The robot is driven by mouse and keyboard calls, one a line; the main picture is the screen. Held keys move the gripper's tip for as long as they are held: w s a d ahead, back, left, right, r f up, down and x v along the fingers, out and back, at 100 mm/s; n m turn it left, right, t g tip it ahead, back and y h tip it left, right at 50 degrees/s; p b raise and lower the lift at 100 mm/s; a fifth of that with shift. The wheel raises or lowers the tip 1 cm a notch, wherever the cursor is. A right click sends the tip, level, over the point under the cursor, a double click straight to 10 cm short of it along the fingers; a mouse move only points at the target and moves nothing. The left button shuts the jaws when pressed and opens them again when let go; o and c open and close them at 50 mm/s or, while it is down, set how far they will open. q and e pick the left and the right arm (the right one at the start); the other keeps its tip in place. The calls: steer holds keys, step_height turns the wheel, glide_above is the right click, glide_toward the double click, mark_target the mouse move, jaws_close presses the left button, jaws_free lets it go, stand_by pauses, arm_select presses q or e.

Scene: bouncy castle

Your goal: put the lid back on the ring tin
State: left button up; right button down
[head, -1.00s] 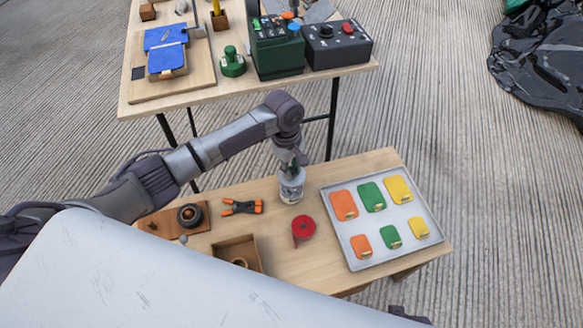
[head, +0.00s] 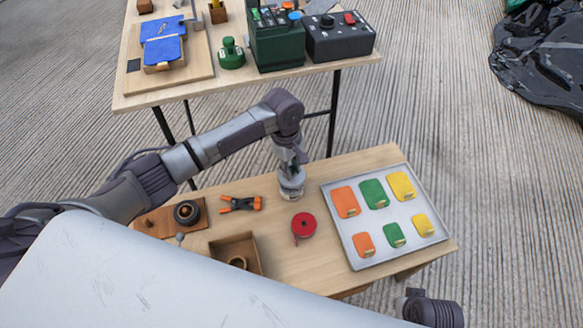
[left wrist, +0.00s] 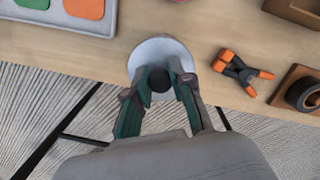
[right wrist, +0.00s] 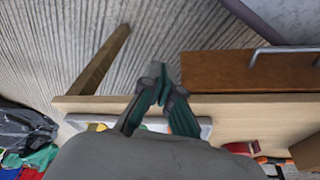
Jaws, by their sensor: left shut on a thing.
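The ring tin (head: 291,187) is a small pale grey round tin standing near the far edge of the near table. My left gripper (left wrist: 162,80) is directly above it, pointing down. Its fingers are shut on the dark knob of the round pale lid (left wrist: 163,50). The lid covers the tin in the left wrist view, and I cannot tell whether it is fully seated. My right gripper (right wrist: 160,78) is empty, its fingertips together, beyond the near table's edge and away from the tin.
A tray (head: 357,248) with several coloured pouches lies right of the tin. A red tape roll (head: 304,226), an orange-tipped clamp (head: 240,204), a wooden box (head: 250,245) and a board with a black ring (head: 187,212) lie nearby. A second table (head: 165,92) stands behind.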

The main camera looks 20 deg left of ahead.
arm_select(q)
steer(key=shift+f+b, duration=0.35)
steer(key=shift+b, duration=0.1)
steer(key=shift+f+b, duration=0.5)
steer(key=shift+b, duration=0.35)
steer(key=shift+f, duration=1.15)
arm_select(e)
steer(key=w+v, duration=0.1)
steer(key=v, duration=0.9)
steer(key=shift+r+t, duration=0.3)
steer(key=shift+d, duration=0.1)
steer(key=shift+f, duration=0.15)
steer(key=shift+w+f, duration=0.15)
steer(key=shift+f, duration=0.25)
steer(key=shift+w+f, duration=0.35)
